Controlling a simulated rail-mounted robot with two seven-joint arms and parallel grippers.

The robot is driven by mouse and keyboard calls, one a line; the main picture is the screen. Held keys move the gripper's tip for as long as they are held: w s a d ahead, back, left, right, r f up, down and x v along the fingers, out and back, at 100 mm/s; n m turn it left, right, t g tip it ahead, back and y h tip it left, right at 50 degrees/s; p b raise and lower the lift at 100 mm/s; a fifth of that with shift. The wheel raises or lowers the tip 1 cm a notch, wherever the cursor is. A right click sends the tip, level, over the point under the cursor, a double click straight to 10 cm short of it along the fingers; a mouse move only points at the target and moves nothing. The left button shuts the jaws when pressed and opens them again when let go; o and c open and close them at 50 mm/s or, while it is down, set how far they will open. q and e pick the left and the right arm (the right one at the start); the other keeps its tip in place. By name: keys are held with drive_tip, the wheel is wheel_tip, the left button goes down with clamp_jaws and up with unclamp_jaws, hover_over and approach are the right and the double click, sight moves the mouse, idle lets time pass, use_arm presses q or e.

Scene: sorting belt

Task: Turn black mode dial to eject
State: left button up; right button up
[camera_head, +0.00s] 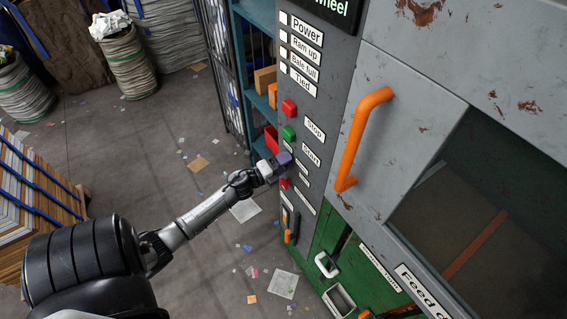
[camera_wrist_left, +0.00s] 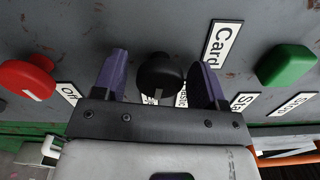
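The black mode dial (camera_wrist_left: 160,74) is a round knob on the grey panel in the left wrist view. My left gripper (camera_wrist_left: 160,78) has its two purple fingers open, one on each side of the dial, with a gap showing on both sides. Labels around the dial are partly hidden; one reads "Card". In the head view my left gripper (camera_head: 279,160) is at the control panel (camera_head: 318,140) and hides the dial. My right gripper does not show clearly in either view.
A red knob (camera_wrist_left: 27,78) marked "Off" and a green button (camera_wrist_left: 286,65) flank the dial. In the head view, red (camera_head: 289,108) and green (camera_head: 289,133) buttons sit above my gripper. An orange door handle (camera_head: 361,138) juts out to the right. Paper scraps litter the floor.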

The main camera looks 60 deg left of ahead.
use_arm(q)
drive_tip(key=shift+o, duration=0.3)
drive_tip(key=shift+s, duration=0.15)
drive_tip(key=s, duration=1.3)
drive_tip(key=shift+s+d, duration=0.25)
drive_tip(key=shift+d, duration=0.1)
